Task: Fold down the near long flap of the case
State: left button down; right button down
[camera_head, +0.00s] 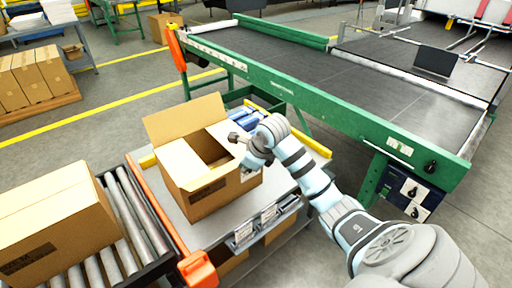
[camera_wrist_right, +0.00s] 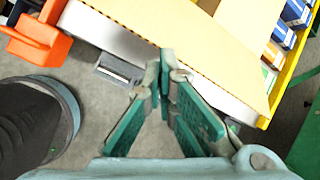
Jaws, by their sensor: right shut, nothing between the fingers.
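The open cardboard case (camera_head: 222,190) stands on the grey table in the head view. Its far-left flap (camera_head: 185,118) stands up. A flap on the left (camera_head: 180,163) and one on the right (camera_head: 226,132) lie inward, with a dark gap between them. I cannot make out the near long flap clearly. My right gripper (camera_head: 236,138) is shut and empty, at the right side of the case top. In the right wrist view its fingertips (camera_wrist_right: 166,68) are together, close to a cardboard panel (camera_wrist_right: 185,35); whether they touch it is unclear.
A roller conveyor (camera_head: 142,215) with a closed box (camera_head: 50,220) lies left of the table. An orange bracket (camera_head: 198,270) is at the table's front-left corner. The green-framed belt machine (camera_head: 300,100) stands behind and right. Small blue packs (camera_head: 243,117) lie behind the case.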

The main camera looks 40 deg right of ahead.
jog(key=b, duration=0.4)
send_over(227, 165)
jog(key=shift+w+d, duration=0.15)
jog(key=shift+w, duration=0.4)
